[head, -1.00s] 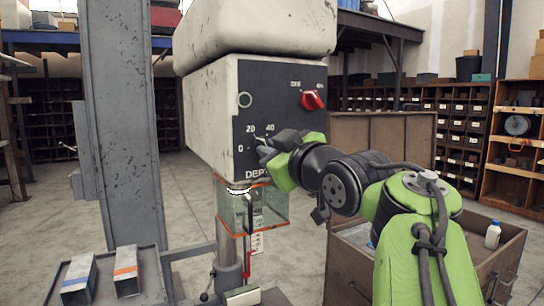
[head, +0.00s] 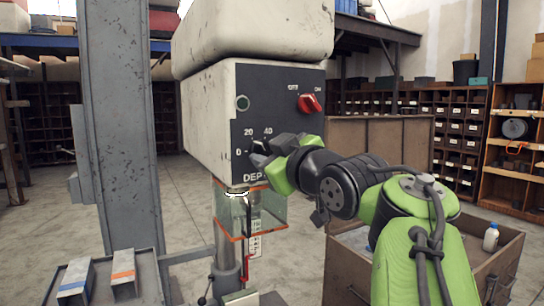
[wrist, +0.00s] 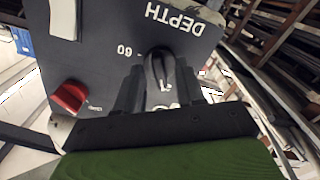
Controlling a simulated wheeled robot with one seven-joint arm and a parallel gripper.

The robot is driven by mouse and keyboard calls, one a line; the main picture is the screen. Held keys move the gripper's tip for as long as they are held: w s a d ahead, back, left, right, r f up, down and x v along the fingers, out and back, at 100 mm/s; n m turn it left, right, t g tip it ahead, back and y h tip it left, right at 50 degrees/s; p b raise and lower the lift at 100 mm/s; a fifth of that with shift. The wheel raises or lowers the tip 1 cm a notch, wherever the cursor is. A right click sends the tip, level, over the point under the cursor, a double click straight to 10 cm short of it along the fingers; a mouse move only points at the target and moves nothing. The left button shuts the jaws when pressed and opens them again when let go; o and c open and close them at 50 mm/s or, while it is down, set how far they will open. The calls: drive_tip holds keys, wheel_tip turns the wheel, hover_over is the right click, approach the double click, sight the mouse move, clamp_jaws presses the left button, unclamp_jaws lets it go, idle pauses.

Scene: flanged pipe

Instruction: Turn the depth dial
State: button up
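The depth dial (wrist: 158,70) is a dark knob on the grey control panel (head: 285,85) of the white machine head. In the wrist view it lies between the two fingers of my gripper (wrist: 160,92), with one finger on each side. The fingers look open, and I cannot tell whether either touches the knob. In the head view my gripper (head: 266,153) is at the panel just above the DEPTH label and hides most of the dial. The marks 0, 20 and 40 show around it there, and 60 shows in the wrist view.
A clear orange-edged guard (head: 257,212) hangs below the head. A grey column (head: 118,130) stands to the left, and a brown cabinet (head: 470,255) to the right.

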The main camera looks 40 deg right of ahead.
drive_tip(key=v, duration=1.6)
drive_tip(key=shift+p, duration=0.35)
drive_tip(key=shift+w, duration=0.15)
